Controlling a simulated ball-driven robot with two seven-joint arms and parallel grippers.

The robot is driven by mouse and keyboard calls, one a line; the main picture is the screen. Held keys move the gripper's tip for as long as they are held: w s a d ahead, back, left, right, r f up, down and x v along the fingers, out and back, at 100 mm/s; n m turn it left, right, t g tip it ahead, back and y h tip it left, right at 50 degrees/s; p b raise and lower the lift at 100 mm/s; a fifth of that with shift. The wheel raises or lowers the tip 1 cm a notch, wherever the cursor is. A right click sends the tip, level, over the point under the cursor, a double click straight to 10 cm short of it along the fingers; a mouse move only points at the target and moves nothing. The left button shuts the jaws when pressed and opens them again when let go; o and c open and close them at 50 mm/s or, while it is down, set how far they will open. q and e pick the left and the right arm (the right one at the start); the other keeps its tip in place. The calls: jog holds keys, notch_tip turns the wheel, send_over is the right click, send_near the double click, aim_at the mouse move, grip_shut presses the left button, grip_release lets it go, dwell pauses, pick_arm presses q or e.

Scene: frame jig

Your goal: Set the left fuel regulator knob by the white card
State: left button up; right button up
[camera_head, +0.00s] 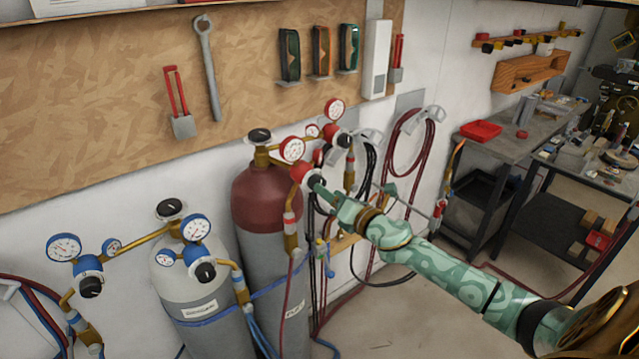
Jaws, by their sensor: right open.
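The fuel cylinder (262,200) is maroon on top and carries a brass manifold with red regulators and white gauges. The left fuel regulator (299,172) is red, below a round gauge (292,149). Its dark knob (315,183) is partly hidden by my right gripper (320,187), whose green arm reaches in from the lower right. The gripper is open with its tips at the knob; I cannot tell whether they touch it. A white panel (376,60) hangs on the board; I cannot tell if it is the white card, and its writing is too small to read. My left gripper is not in view.
A grey cylinder (188,275) with blue regulators stands to the left. A workbench (505,142) stands at the right. Floor is clear below my arm.

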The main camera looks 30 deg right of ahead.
jog(key=w, duration=0.5)
jog(key=shift+w+a, duration=0.25)
jog(key=c, duration=1)
